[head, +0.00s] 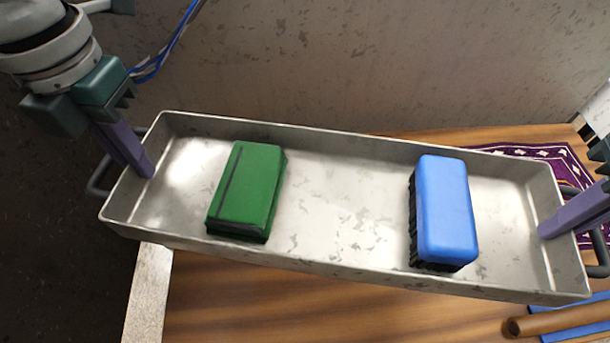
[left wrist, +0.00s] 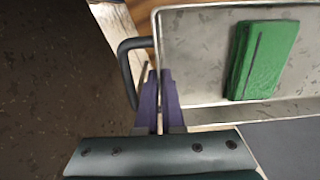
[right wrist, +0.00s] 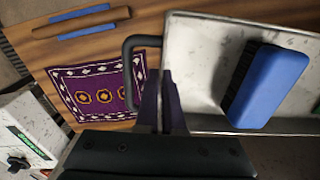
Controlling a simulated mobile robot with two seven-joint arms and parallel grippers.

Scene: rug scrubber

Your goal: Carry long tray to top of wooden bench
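The long tray (head: 335,262) is a shallow grey metal box with a dark handle at each end, spanning the head view. A green block-shaped brush (head: 246,190) and a blue brush with dark bristles (head: 445,210) lie in it. My left gripper (head: 130,152) is shut on the tray's left end wall, inside the handle (left wrist: 128,70). My right gripper (head: 575,212) is shut on the right end wall, beside the other handle (right wrist: 128,70). The wooden bench top (head: 230,310) shows below the tray, whose left end reaches past the bench's edge. The gap beneath is hard to judge.
A purple patterned rug (right wrist: 100,85) lies on the bench at the right. A wooden rod with a blue piece (head: 560,322) lies near it. A white device (right wrist: 30,135) shows in the right wrist view. A wall (head: 380,60) stands behind; dark floor (head: 50,240) is at left.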

